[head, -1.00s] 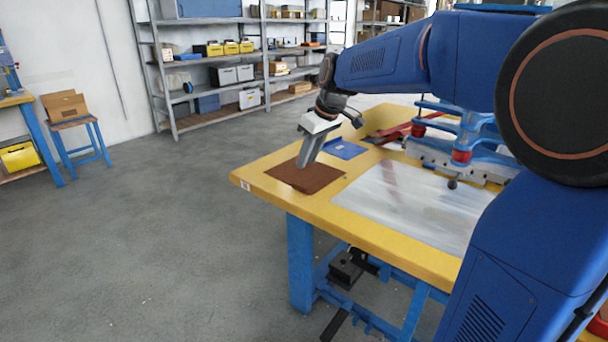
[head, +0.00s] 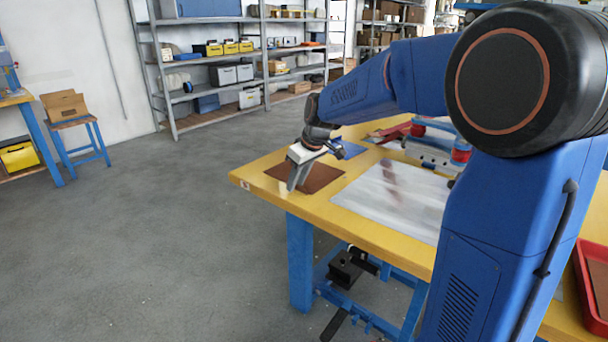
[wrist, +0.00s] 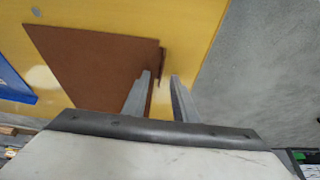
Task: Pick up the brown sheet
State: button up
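The brown sheet (head: 322,178) lies flat on the yellow table near its left corner. In the wrist view the brown sheet (wrist: 92,62) fills the upper left, and a thin offset strip shows along its right edge. My gripper (head: 296,186) points down at the sheet's near left edge. In the wrist view my gripper (wrist: 162,92) is open, with a clear gap between the fingers. The left finger overlaps the sheet's edge, and the right finger is past it. I cannot tell whether the fingers touch the sheet.
A pale translucent sheet (head: 392,200) lies to the right on the yellow table (head: 290,205). A red tray (head: 592,290) is at the far right.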

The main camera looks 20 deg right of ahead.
grip_shut()
jog(key=shift+r, duration=0.15)
